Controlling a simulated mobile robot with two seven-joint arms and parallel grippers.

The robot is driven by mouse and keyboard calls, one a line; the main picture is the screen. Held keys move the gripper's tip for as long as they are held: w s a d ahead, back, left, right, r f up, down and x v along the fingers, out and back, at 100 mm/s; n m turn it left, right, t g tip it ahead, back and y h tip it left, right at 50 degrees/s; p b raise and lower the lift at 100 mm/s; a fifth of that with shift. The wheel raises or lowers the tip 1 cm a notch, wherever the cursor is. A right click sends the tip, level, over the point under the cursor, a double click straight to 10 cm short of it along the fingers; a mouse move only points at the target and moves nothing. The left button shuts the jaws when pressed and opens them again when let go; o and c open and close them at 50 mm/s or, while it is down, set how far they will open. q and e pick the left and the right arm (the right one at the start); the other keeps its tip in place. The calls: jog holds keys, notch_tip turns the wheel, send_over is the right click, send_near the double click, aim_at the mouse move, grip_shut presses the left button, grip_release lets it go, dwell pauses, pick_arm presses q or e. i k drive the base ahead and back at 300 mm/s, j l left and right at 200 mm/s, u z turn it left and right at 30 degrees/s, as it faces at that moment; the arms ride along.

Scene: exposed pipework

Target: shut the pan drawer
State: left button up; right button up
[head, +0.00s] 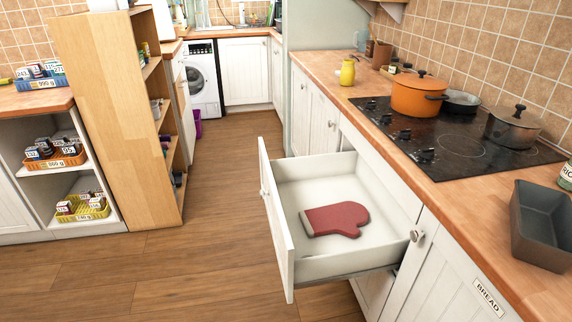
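The pan drawer (305,252) is pulled out from the cabinet below the hob on the right. Its white front panel (277,220) with a small round knob (263,192) faces left. A dark red oven mitt (336,219) lies flat on the drawer floor, and the rest of the floor that shows is bare. Neither of my grippers is in the head view.
The worktop (447,195) holds a black hob (455,140) with an orange pot (418,95), a steel pan (512,127) and a grey loaf tin (541,225). A wooden shelf unit (110,110) stands left. Wooden floor (200,250) lies clear between it and the drawer.

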aim_at(291, 186)
jog(key=j, duration=0.25)
jog(key=i+j, duration=0.15)
jog(key=i+j+z, duration=0.1)
jog(key=z, duration=0.25)
jog(key=i+j+z, duration=0.1)
jog(key=z, duration=0.3)
jog(key=j+z, duration=0.35)
jog(key=i, duration=0.05)
